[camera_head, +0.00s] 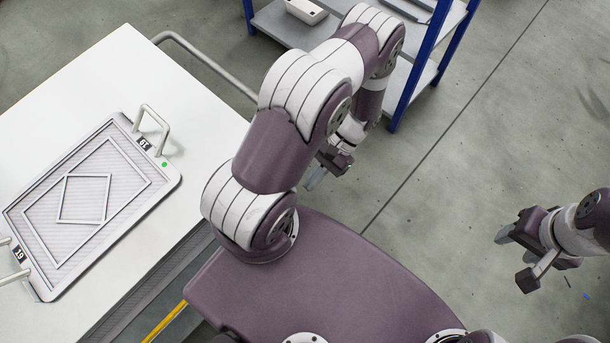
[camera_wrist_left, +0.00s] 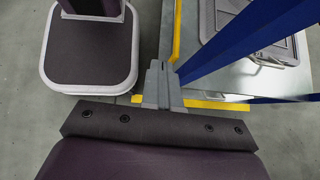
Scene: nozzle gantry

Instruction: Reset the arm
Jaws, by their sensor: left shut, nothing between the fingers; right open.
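My left arm (camera_head: 270,150) rises from the purple body top and bends over at the upper middle of the head view. My left gripper (camera_head: 328,174) hangs beyond it, partly hidden by the arm. In the left wrist view the left gripper's fingers (camera_wrist_left: 162,88) are together with nothing between them. My right gripper (camera_head: 517,257) is at the right of the head view, open and empty, with its fingers spread above the floor.
A white table (camera_head: 95,75) at the left carries a grey tray (camera_head: 172,188) with metal handles and "19" labels. A blue-post shelf (camera_head: 418,65) with a white container (camera_head: 306,11) stands at the top. A blue post (camera_wrist_left: 250,45) shows near the left gripper.

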